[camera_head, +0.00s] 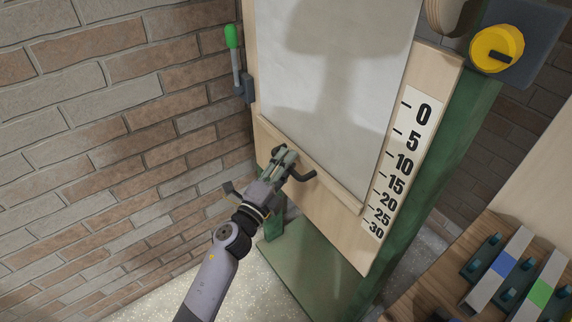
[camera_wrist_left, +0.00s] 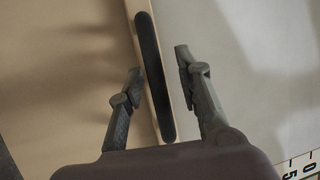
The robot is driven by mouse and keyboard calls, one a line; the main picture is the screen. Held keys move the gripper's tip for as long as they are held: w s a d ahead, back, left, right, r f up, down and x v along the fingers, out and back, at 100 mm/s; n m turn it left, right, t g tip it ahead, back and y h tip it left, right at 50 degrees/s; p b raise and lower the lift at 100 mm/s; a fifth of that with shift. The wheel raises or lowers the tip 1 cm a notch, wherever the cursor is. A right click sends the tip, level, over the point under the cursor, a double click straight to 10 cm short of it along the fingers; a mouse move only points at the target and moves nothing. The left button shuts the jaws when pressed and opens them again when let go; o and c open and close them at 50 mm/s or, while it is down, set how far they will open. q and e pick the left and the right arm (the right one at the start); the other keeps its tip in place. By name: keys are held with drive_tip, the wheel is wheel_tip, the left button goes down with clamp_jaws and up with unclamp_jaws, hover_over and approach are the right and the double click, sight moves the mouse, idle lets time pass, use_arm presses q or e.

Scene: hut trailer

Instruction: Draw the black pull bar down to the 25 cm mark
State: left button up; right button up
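The black pull bar (camera_head: 300,175) sits on the pale wooden strip along the lower edge of a white sheet (camera_head: 330,90). It also shows in the left wrist view (camera_wrist_left: 154,75). My left gripper (camera_head: 283,158) is at the bar. In the left wrist view its two fingers (camera_wrist_left: 160,66) are apart, one on each side of the bar, with gaps visible. The number scale (camera_head: 397,165), 0 at the top to 30 at the bottom, is on the board's right side. The strip's right end lies near the lower marks; the exact reading is unclear. My right gripper is not in view.
A green-handled lever (camera_head: 232,45) stands at the board's left edge by a brick wall. A yellow knob (camera_head: 493,47) is at upper right on the green frame (camera_head: 440,160). A wooden bench (camera_head: 440,270) with coloured blocks is at lower right.

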use_arm(q)
drive_tip(key=v, duration=1.2)
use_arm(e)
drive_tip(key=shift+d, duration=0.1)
